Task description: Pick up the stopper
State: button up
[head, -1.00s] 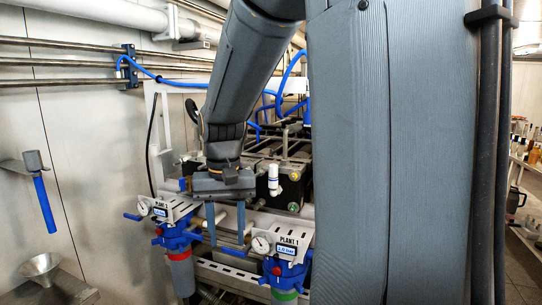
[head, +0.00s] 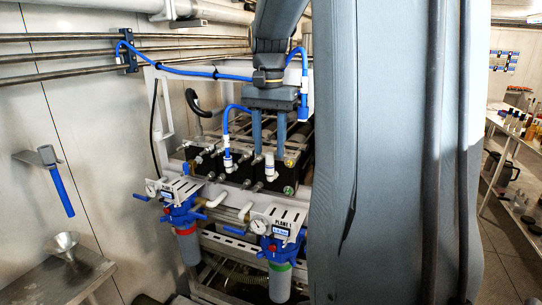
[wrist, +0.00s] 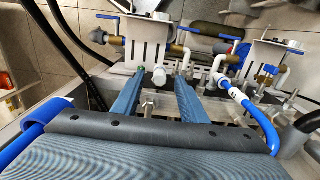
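The stopper appears to be a small white cylinder (head: 269,164) standing upright on a black block (head: 252,178) in the head view. It also shows in the wrist view as a pale round cap (wrist: 159,76), seen from above. My gripper (head: 269,150) points down over it, with two blue fingers parted. In the wrist view the fingers (wrist: 160,82) lie to either side of the cap, with gaps visible. The gripper is open and empty. I cannot tell whether the fingertips reach down beside the stopper.
A blue hose with a white fitting (head: 228,152) joins the block left of the stopper, close to my fingers. Another blue hose (head: 303,85) hangs right of my gripper. Two filter units with gauge panels (head: 281,224) stand in front. A funnel (head: 63,245) sits at left.

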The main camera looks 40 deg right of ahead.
aim_at(269, 154)
jog(key=shift+f, duration=1.05)
grip_shut()
jog(key=shift+r, duration=0.1)
notch_tip(269, 154, up, 18)
jog(key=b, duration=0.4)
jog(key=c, duration=0.7)
grip_release()
grip_shut()
